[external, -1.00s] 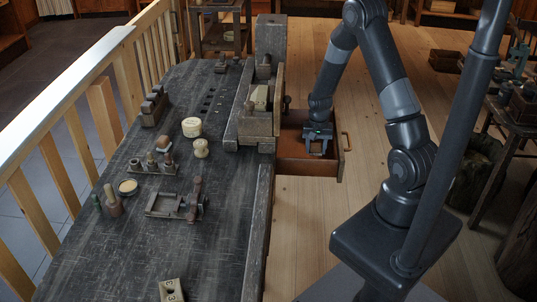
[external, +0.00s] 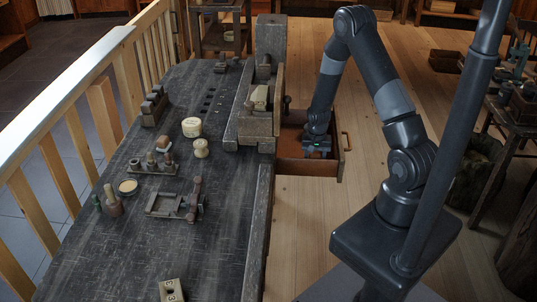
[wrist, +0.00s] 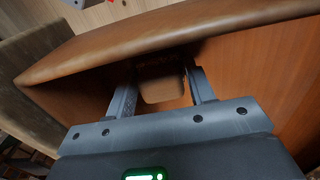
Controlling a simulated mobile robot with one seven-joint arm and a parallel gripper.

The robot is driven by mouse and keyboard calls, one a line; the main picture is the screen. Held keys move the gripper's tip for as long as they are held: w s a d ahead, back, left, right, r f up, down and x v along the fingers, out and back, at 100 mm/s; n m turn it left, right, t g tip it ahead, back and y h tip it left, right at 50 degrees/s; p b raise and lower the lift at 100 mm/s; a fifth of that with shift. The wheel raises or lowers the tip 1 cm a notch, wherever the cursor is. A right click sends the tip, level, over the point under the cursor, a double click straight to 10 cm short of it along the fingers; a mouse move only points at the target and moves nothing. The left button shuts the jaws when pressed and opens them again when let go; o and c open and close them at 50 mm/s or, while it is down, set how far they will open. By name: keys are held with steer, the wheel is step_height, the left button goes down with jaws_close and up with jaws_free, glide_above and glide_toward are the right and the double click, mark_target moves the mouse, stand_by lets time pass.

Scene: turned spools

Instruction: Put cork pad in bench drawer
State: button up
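The bench drawer (external: 310,169) is pulled open at the right side of the workbench. My gripper (external: 318,156) points down inside it, with its fingertips hidden from the external view. In the wrist view the two fingers of my gripper (wrist: 162,82) stand apart. A small tan piece with rounded corners (wrist: 162,90), which looks like the cork pad, shows between them. I cannot tell whether the fingers touch it. The drawer's wooden wall (wrist: 250,70) is close by in the wrist view.
The workbench (external: 110,245) holds a round pale box (external: 191,127), a spool (external: 201,148), a wooden clamp frame (external: 176,205) and small tools. A vise (external: 258,125) stands beside the drawer. The drawer has a handle (external: 347,141). Floor is clear in front.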

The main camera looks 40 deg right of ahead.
steer(key=o, duration=0.4)
steer(key=shift+r, duration=0.1)
step_height(320, 180, up, 12)
step_height(320, 180, up, 11)
steer(key=n+t, duration=0.1)
steer(key=n, duration=0.1)
glide_above(315, 157)
steer(key=s+a, duration=0.2)
steer(key=a, duration=0.1)
steer(key=shift+s+a+r+n+t, duration=0.75)
steer(key=shift+s+a+r+n, duration=0.45)
steer(key=shift+s+r, duration=1.95)
steer(key=shift+s+a+r+n+t, duration=0.8)
steer(key=shift+s+a+r+n, duration=0.4)
steer(key=shift+s+r, duration=2)
steer(key=shift+s+a+r+n+t, duration=0.75)
steer(key=shift+s+a+r+n, duration=0.45)
steer(key=shift+s+r, duration=1.95)
steer(key=shift+w+a+r, duration=0.1)
steer(key=shift+w+r, duration=0.35)
